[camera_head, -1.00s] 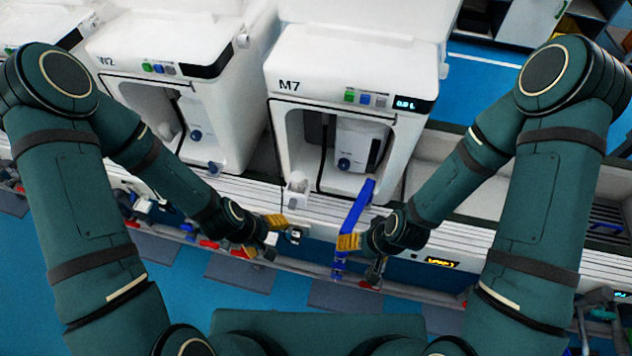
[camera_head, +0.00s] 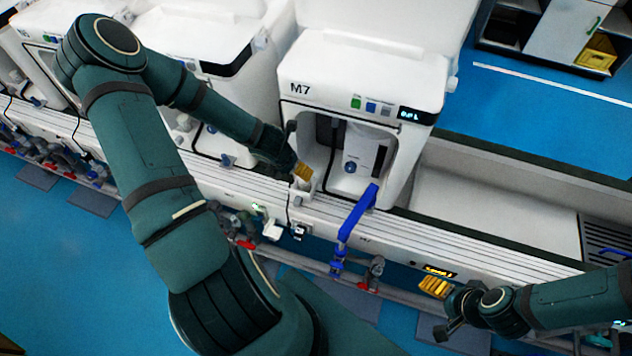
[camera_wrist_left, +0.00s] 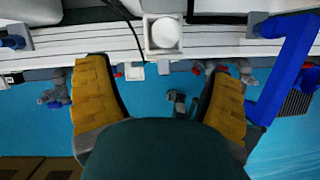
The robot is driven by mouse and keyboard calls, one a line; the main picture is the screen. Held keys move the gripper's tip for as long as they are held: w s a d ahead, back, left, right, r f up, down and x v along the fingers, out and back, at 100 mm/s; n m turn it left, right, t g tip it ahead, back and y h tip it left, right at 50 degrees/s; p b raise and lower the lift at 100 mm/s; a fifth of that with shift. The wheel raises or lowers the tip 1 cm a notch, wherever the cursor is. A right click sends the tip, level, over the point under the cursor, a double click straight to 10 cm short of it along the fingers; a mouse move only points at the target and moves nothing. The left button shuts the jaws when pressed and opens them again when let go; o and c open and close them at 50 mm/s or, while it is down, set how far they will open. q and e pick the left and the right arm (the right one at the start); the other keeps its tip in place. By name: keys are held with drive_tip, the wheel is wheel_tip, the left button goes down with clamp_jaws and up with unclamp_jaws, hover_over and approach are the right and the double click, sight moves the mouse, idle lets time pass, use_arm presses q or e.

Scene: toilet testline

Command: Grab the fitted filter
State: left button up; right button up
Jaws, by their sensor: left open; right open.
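A white square holder with a round white piece in it (camera_wrist_left: 163,34) shows at the top middle of the left wrist view. It may be the fitted filter, but I cannot tell for sure. In the head view, a white part (camera_head: 299,197) shows at the lower front left of machine M7 (camera_head: 362,75), just below my left gripper (camera_head: 303,172). In the left wrist view my left gripper (camera_wrist_left: 158,95) is open and empty, and the holder lies beyond the gap between its yellow fingers. My right gripper (camera_head: 435,287), also yellow-tipped, is open and empty low at the right, below the bench front.
A blue bar (camera_head: 358,212) sticks out from M7's front, right of my left gripper; it also shows in the left wrist view (camera_wrist_left: 283,65). Pipes and valves (camera_head: 368,275) run below the bench edge. The blue floor (camera_head: 80,260) is clear at lower left.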

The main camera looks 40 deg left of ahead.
sight(304, 182)
use_arm(q)
drive_tip(key=b+x, duration=0.1)
drive_tip(key=x, duration=0.2)
drive_tip(key=b+x, duration=0.1)
drive_tip(key=x, duration=0.3)
drive_tip(key=d+b+x, duration=0.1)
drive_tip(key=x, duration=0.3)
drive_tip(key=shift+f, duration=0.3)
drive_tip(key=shift+w+a+f, duration=0.1)
drive_tip(key=shift+w+f, duration=0.15)
drive_tip(key=shift+f, duration=0.25)
drive_tip(key=shift+c, duration=0.3)
drive_tip(key=c, duration=1.2)
